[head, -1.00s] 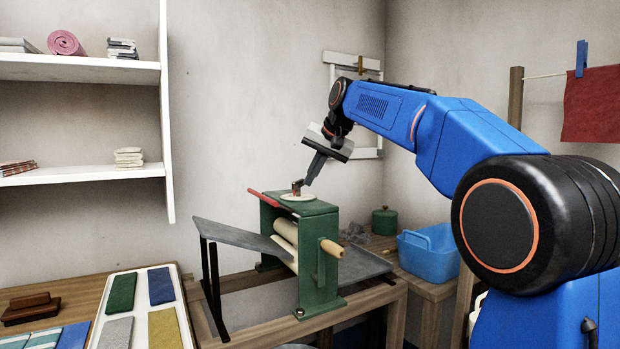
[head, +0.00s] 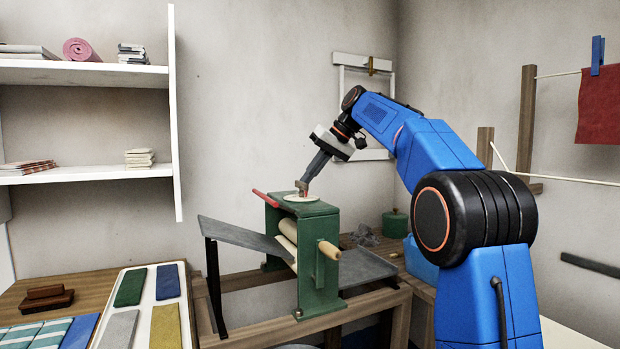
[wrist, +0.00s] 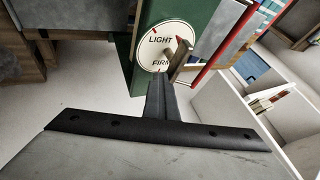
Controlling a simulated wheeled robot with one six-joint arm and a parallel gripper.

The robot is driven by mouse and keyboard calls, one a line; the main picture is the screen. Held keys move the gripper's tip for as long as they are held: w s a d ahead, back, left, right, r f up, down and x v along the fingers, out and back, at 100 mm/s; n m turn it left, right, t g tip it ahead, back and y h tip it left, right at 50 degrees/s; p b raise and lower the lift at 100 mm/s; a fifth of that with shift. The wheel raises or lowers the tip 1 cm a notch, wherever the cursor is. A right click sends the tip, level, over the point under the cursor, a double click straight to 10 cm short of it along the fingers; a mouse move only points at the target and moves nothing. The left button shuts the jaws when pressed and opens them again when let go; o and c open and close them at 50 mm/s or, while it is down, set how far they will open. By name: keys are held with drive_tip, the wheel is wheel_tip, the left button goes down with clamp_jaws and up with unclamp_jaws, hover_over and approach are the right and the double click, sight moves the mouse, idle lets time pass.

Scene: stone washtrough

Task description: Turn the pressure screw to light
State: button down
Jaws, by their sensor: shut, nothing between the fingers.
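The green wringer (head: 318,265) stands on a wooden stand, with pale rollers and a wooden-handled crank. On its top is a round white dial (head: 316,207); in the wrist view the dial (wrist: 146,52) reads LIGHT and FIRM, with small red marks. The pressure screw (head: 301,188) rises from the dial as a small brown post. In the wrist view the screw's bar (wrist: 183,50) stands right of the lettering, partly near my fingers. My gripper (head: 306,180) is shut and empty, its tips right at the screw. I cannot tell whether they touch it.
A red bar (head: 265,199) runs along the wringer's top edge. A grey sloped board (head: 240,235) lies left of the rollers and a grey tray (head: 365,267) right. A blue tub (head: 420,265) and green pot (head: 395,223) stand behind. White shelves (head: 90,75) are at left.

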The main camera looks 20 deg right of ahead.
drive_tip(key=shift+w+a, duration=0.3)
drive_tip(key=shift+a, duration=0.05)
drive_tip(key=shift+w+a, duration=0.1)
idle(0.6)
idle(1.0)
